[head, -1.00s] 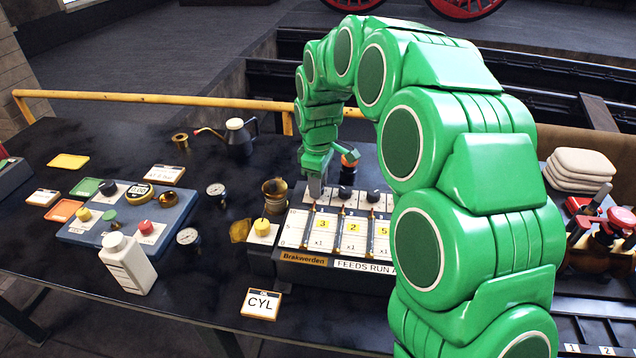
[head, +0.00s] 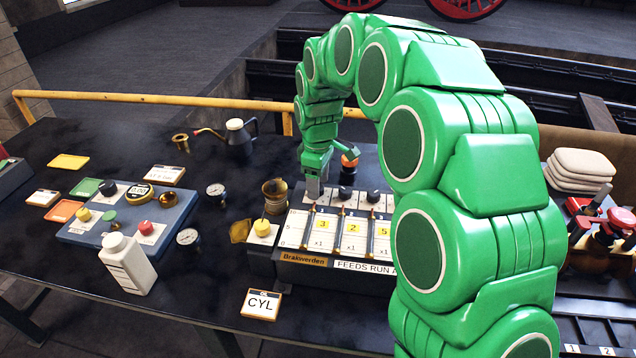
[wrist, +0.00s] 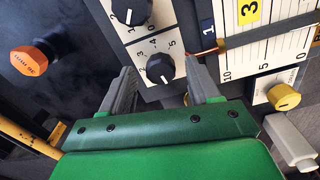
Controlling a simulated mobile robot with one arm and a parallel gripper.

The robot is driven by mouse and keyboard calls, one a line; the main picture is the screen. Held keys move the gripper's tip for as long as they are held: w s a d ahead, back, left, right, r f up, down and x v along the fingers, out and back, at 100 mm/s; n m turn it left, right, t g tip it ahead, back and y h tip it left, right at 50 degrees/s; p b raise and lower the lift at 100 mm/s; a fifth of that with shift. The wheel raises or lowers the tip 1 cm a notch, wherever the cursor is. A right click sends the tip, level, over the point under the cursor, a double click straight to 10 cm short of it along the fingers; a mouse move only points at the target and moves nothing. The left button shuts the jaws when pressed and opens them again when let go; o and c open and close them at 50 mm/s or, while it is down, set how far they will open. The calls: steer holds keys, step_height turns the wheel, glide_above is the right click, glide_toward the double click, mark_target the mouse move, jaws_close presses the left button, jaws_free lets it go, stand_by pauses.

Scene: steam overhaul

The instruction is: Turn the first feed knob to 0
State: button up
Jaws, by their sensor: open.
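The first feed knob (wrist: 160,68) is round and black with a white pointer mark, on a white numbered dial beside the strip marked 1. It shows in the wrist view between my two fingers. My gripper (wrist: 161,76) is open, with one grey finger on each side of this knob. Whether the fingers touch it I cannot tell. In the head view my gripper (head: 313,188) points down at the left end of the feed panel (head: 300,238) and hides the first knob. A second black knob (wrist: 130,10) shows at the wrist view's top edge.
An orange-topped knob (wrist: 33,58) stands at the wrist view's left, behind the panel in the head view. A yellow knob (head: 262,227) and a brass cup (head: 275,195) stand left of the panel. The CYL card (head: 262,304) lies in front.

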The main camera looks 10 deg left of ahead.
step_height(320, 180, up, 7)
steer(key=shift+r, duration=0.1)
stand_by(0.3)
steer(key=shift+s+d+r, duration=0.15)
steer(key=shift+s+d, duration=0.05)
steer(key=shift+d, duration=0.15)
steer(key=s+d+r+m+g, duration=0.15)
steer(key=s+d+m, duration=0.25)
steer(key=s+d, duration=0.5)
steer(key=s+d+r+m+t, duration=0.1)
steer(key=s+d+r+m, duration=0.25)
steer(key=s+d, duration=0.55)
steer(key=s+d+f+m, duration=0.1)
steer(key=s+d+m, duration=0.1)
steer(key=s, duration=0.5)
steer(key=s+d+f+m+g, duration=0.1)
steer(key=s+d+f+m, duration=0.1)
steer(key=s, duration=0.5)
steer(key=s+d+f+m, duration=0.1)
steer(key=s+d+m, duration=0.2)
steer(key=s, duration=0.4)
steer(key=shift+d+f+m, duration=0.35)
steer(key=shift+f+m, duration=0.05)
steer(key=shift+m, duration=0.35)
